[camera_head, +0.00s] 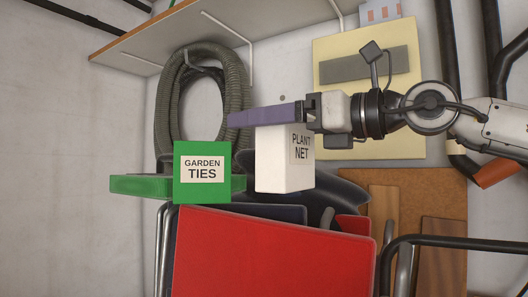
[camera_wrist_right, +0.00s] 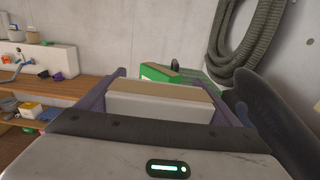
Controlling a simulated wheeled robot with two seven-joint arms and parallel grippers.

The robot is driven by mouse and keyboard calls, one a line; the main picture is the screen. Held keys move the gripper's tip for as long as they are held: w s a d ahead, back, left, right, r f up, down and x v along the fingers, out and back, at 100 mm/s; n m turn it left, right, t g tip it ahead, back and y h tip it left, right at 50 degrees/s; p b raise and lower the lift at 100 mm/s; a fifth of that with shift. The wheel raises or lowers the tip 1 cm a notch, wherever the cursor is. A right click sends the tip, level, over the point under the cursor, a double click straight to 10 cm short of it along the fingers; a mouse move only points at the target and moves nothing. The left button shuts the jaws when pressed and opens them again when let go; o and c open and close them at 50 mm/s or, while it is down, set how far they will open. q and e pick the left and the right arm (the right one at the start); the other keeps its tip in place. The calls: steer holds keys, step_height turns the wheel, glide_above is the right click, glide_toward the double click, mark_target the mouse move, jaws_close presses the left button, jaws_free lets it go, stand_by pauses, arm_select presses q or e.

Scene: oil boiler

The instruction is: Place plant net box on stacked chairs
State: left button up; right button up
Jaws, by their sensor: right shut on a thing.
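A white box labelled PLANT NET (camera_head: 284,160) hangs upright in my right gripper (camera_head: 240,118), whose purple fingers are shut on its top part. In the right wrist view the box (camera_wrist_right: 160,106) sits between both fingers, its tan top showing. The stacked chairs (camera_head: 270,255) are below, with a red seat in front and dark seats behind. The box's lower edge is just above the red seat in the picture; I cannot tell whether it touches a chair. A green GARDEN TIES box (camera_head: 202,187) is left of the held box. My left gripper is not in view.
A coiled grey hose (camera_head: 165,105) hangs on the wall behind. A shelf (camera_head: 180,35) is above it. Boards (camera_head: 450,235) and black pipes stand at the right. In the right wrist view a wooden shelf unit (camera_wrist_right: 60,87) with small items is at the left.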

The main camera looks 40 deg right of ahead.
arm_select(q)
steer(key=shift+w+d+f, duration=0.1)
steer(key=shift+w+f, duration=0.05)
arm_select(e)
steer(key=shift+f, duration=1.6)
steer(key=shift+f+b, duration=0.2)
steer(key=shift+b, duration=0.25)
steer(key=o, duration=1)
steer(key=b, duration=0.3)
glide_toward(302, 143)
steer(key=x, duration=0.5)
steer(key=shift+s+d, duration=0.1)
steer(key=shift+s, duration=0.3)
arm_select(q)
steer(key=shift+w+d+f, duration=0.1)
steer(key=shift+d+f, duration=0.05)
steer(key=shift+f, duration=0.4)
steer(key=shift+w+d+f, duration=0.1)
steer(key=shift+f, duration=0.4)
